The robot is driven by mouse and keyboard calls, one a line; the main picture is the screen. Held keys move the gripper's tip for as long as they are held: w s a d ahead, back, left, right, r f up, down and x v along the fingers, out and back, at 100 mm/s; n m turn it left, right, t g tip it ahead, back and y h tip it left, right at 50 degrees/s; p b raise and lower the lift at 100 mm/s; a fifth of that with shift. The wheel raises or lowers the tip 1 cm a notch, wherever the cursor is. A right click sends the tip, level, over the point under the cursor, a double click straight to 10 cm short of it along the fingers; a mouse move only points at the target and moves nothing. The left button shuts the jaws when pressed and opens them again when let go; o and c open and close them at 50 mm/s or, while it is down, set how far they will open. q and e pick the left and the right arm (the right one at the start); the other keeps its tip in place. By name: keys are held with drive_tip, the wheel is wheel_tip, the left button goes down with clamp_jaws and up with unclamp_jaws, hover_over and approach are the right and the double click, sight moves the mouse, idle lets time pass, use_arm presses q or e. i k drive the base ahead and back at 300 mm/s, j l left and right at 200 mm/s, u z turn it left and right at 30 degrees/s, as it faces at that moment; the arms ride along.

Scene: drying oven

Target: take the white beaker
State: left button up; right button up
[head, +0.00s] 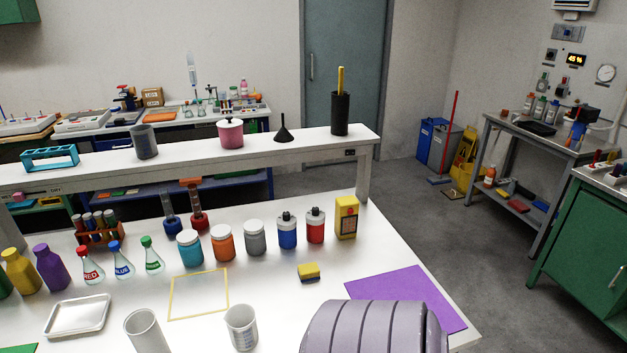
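A white beaker (241,328) with faint blue-grey markings stands upright on the white table at the bottom centre. Its mouth faces up, and its inside looks empty as far as I can see. To its left stands a taller plain white cylinder (148,333), open at the top; its base is cut off by the picture edge. Neither of my grippers shows in the head view, so I cannot tell where they are relative to the beaker.
A yellow-outlined square (173,296) lies behind the beaker, a metal tray (77,316) to the left. Jars, flasks and a yellow box (346,217) stand farther back, before a raised shelf (300,141).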

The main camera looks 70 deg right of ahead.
sight(240, 319)
drive_tip(key=z, duration=1.7)
